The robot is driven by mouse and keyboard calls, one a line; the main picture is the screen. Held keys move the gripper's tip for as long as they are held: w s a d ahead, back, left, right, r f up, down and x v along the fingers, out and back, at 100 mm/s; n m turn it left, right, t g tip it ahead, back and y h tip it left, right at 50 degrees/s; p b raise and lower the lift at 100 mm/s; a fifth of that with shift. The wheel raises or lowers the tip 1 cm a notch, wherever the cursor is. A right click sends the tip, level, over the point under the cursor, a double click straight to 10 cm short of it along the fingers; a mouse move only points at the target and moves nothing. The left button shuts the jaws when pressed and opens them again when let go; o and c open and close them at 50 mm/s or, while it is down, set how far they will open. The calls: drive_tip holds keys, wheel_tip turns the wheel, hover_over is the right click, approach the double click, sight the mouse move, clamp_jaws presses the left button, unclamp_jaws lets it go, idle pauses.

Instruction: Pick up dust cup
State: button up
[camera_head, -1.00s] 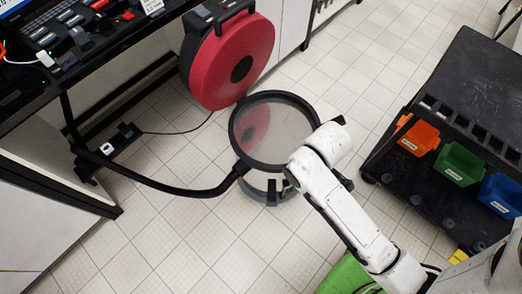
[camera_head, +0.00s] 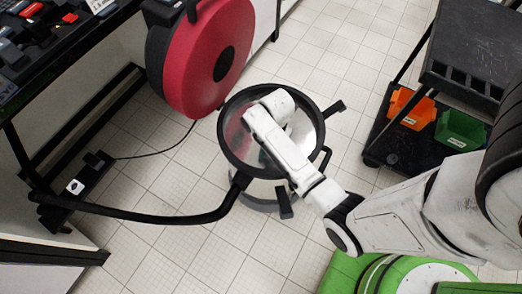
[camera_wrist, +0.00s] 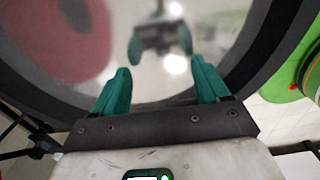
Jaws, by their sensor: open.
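A round drum (camera_head: 229,142) with a thick black rim and a glossy, clear-looking top stands on the tiled floor in the head view. A black hose joins its lower left side. I cannot tell whether the dust cup is this drum or a part of it; no other cup shows clearly. My arm's white end lies over the drum's top and hides part of it. In the wrist view my gripper (camera_wrist: 162,88) is open and empty, with its teal fingers apart in front of the glossy surface. That surface mirrors the gripper.
A large red reel (camera_head: 208,62) stands behind the drum. A black cart (camera_head: 470,45) with orange (camera_head: 408,108) and green bins (camera_head: 460,130) is at the right. A dark bench with tools is at the upper left. Floor shows free in front of the drum.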

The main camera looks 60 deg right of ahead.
wheel_tip(320, 180, down, 4)
drive_tip(key=shift+f+b, duration=0.15)
drive_tip(key=shift+b, duration=0.25)
drive_tip(key=shift+s+a+f+b, duration=0.1)
drive_tip(key=shift+f+b, duration=0.1)
drive_tip(key=shift+f, duration=0.7)
drive_tip(key=shift+s+d+f+b, duration=0.1)
drive_tip(key=shift+f+b, duration=0.15)
drive_tip(key=shift+f, duration=0.6)
drive_tip(key=shift+s+a+f+b, duration=0.1)
drive_tip(key=shift+f+b, duration=0.1)
drive_tip(key=shift+f, duration=0.7)
drive_tip(key=shift+c, duration=0.2)
drive_tip(key=c, duration=1.1)
